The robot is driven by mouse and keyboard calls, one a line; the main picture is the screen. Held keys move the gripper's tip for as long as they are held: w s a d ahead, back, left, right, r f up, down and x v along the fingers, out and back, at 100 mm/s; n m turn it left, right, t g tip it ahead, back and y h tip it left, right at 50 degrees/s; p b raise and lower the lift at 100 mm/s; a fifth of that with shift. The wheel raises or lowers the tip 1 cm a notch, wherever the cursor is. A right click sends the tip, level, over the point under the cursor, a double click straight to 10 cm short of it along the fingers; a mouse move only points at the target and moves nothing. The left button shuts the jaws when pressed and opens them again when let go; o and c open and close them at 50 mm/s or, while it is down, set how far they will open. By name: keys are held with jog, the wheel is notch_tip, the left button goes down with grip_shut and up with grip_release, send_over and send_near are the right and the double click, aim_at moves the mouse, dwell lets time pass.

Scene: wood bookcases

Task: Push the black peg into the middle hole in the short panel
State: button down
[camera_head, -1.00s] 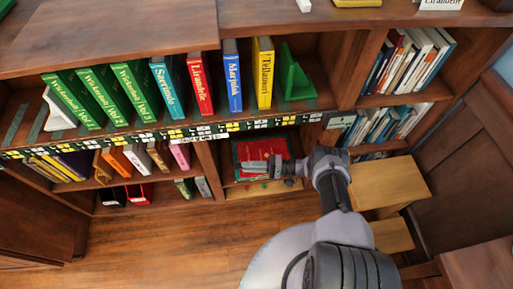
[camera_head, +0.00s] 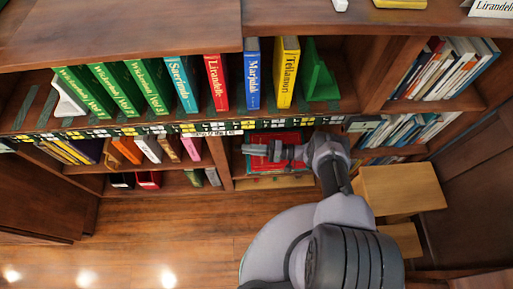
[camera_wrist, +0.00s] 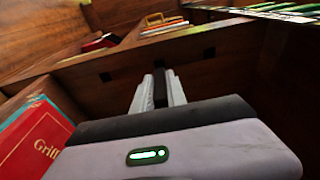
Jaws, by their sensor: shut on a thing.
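The short wood panel (camera_wrist: 225,75) stands across the wrist view beyond my gripper, with dark square holes at left (camera_wrist: 105,77) and right (camera_wrist: 209,53). The middle hole lies around the fingertips and is mostly hidden. My gripper (camera_wrist: 158,88) is shut on the black peg (camera_wrist: 160,90), a dark upright strip between the two pale fingers. The tip's contact with the panel cannot be told. In the head view my gripper (camera_head: 258,150) reaches left into the lower middle compartment; the peg is too small to make out there.
A red book (camera_wrist: 35,140) stands close at left in the wrist view. More books (camera_wrist: 160,27) lie beyond the panel. In the head view, upright books line the shelf above my arm. A wooden step (camera_head: 400,188) stands to the right. Floor at left is clear.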

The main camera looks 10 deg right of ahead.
jog(key=shift+a, duration=1.05)
jog(key=shift+w+a, duration=0.1)
jog(key=shift+a, duration=1.85)
dwell(0.8)
jog(key=c, duration=1.3)
grip_release()
jog(key=shift+o, duration=0.2)
jog(key=s+d, duration=0.2)
jog(key=d, duration=1)
jog(key=shift+a, duration=0.1)
